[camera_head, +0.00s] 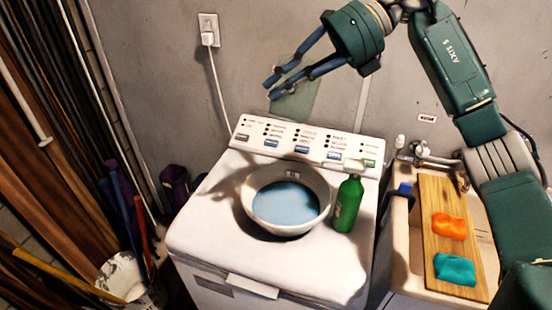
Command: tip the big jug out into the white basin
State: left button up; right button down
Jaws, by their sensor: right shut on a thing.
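The big jug (298,103) is a see-through, pale greenish shape, faint against the grey wall and hard to make out. My right gripper (272,90) reaches in from the upper right and is shut on the jug, above the back of the washing machine. The jug looks tilted, but its mouth cannot be made out. The white basin (254,215) sits on top of the machine, below the jug, with light blue liquid inside. No stream shows between them. My left gripper is not in view.
A green bottle (347,205) stands right beside the basin on the white washing machine (215,230). At right is a sink with a tap (422,150) and a wooden board (438,200) holding orange and teal cloths or sponges. A bucket (128,278) stands lower left.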

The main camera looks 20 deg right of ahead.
jog(key=shift+w+f, duration=0.1)
jog(key=shift+w, duration=0.1)
jog(key=shift+d+r+n+t+h+b, duration=0.2)
jog(key=shift+n+t+h+b, duration=0.15)
jog(key=shift+n+t+h, duration=0.45)
jog(key=shift+s+a+r+n+t+h+b, duration=0.15)
jog(key=shift+n+t+h+b, duration=0.15)
jog(key=shift+t+h, duration=0.2)
jog(key=shift+s+a+r+n+t+h+b, duration=0.15)
jog(key=shift+n+t+h+b, duration=0.1)
jog(key=shift+t+h, duration=0.25)
jog(key=shift+w+r, duration=0.1)
jog(key=shift+r, duration=0.1)
jog(key=shift+w+d+f, duration=0.15)
jog(key=shift+w+d, duration=0.1)
jog(key=shift+s+a, duration=0.15)
